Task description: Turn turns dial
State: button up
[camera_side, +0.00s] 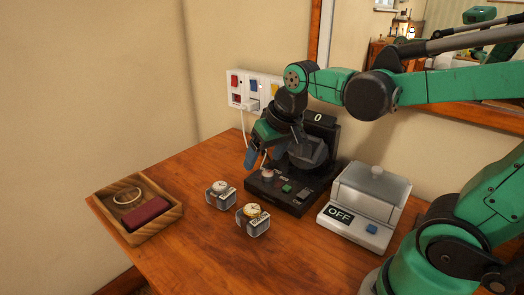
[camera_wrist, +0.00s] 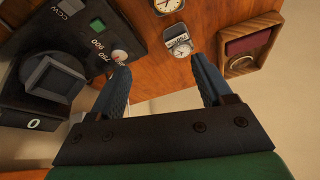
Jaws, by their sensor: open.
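A black device (camera_side: 295,190) with a display reading "0" (camera_side: 318,118) stands on the table against the wall. Its small pale round dial (camera_side: 267,172) is on the low front panel, and a green button (camera_side: 287,188) is near it. In the wrist view the dial (camera_wrist: 119,56) sits beside printed numbers, including 900 and 750. My gripper (camera_side: 257,161) points down just above the panel's left end. In the wrist view my gripper (camera_wrist: 157,66) is open and empty; its left finger is close to the dial, partly covering it. Whether they touch is unclear.
Two watches on grey holders (camera_side: 220,194) (camera_side: 253,219) stand in front of the device. A wooden tray (camera_side: 172,218) is at left. A clear-lidded box reading "OFF" (camera_side: 340,214) is at right. A wall outlet panel (camera_side: 253,90) with a cord is behind.

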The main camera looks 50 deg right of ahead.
aim_at(268, 172)
jog(key=w+d+f+m+g, duration=0.1)
jog(key=w+d+m, duration=0.1)
jog(key=d, duration=0.1)
jog(key=w+d+f+m+g, duration=0.2)
jog(key=d, duration=0.1)
jog(key=w+d+f+m+g, duration=0.1)
jog(key=w+d+f, duration=0.1)
jog(key=d, duration=0.1)
jog(key=shift+w+m, duration=0.35)
jog(key=shift+m, duration=0.05)
jog(key=shift+w+d+f+g+y, duration=0.1)
jog(key=shift+d+f+g+y, duration=0.2)
jog(key=shift+f+g, duration=0.1)
jog(key=shift+d+f, duration=0.1)
jog(key=shift+f, duration=2.7)
grip_shut()
